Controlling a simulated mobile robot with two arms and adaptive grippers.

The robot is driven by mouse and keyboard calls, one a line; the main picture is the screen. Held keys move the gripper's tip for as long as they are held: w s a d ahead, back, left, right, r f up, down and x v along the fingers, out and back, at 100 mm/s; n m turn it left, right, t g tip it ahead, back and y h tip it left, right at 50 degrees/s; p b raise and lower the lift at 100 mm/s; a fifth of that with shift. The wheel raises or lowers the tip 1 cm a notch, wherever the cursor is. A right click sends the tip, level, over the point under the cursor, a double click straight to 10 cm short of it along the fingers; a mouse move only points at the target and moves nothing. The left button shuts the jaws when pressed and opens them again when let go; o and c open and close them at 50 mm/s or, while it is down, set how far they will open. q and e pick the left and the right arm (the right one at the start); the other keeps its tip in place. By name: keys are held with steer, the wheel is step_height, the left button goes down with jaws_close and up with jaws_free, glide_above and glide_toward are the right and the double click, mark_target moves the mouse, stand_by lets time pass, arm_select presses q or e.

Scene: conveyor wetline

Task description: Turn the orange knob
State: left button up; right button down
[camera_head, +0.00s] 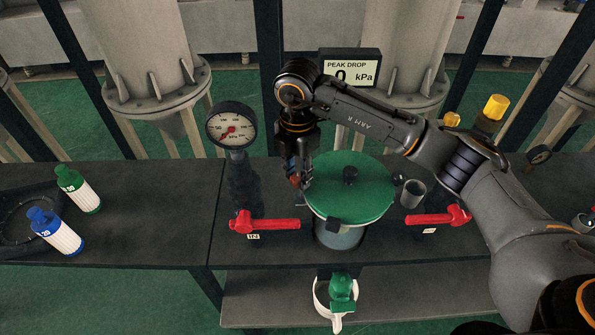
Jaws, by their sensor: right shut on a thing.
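The orange knob shows only as a small orange-red patch (294,182) between the fingers of my right gripper (299,181), at the left edge of the green round lid (335,205). My right arm comes in from the right, arches over the lid, and its gripper points down. The right gripper is shut on this knob, and its fingers hide most of it. How far the knob is turned cannot be told. My left gripper is not in view.
The lid covers a grey canister (340,236) on the dark bench. Red valve handles (268,225) (438,219) lie either side. A pressure gauge (231,128) stands left, a display (350,72) behind. Two bottles (77,188) (55,232) are far left. A grey cup (413,193) sits right.

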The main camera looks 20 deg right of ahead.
mark_target(298, 177)
steer(key=c, duration=1)
jaws_free()
steer(key=shift+r, duration=0.2)
step_height(298, 177, up, 12)
steer(key=shift+f, duration=0.2)
steer(key=shift+f, duration=0.1)
